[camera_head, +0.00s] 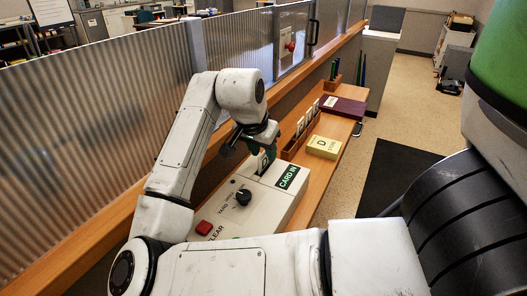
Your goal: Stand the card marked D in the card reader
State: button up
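The card reader (262,203) is a pale box on the wooden counter, with a green CARD IN label, a black knob and a red CLEAR button. My gripper (267,149) points down over its far end, beside the label. A small pale and dark green card-like piece (264,164) shows just under the fingers at the reader's top. Its marking is too small to read surely, and I cannot tell whether the fingers hold it. The slot is hidden. Several pale cards (309,115) stand in a wooden rack (290,150) beyond the reader.
A maroon box (343,107) and a pen holder (333,83) are farther along the counter. A ribbed partition (95,125) runs along the left. A dark mat (400,175) lies on the open floor at right.

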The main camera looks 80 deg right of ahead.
jog(key=v, duration=1)
jog(key=shift+s+f, duration=0.1)
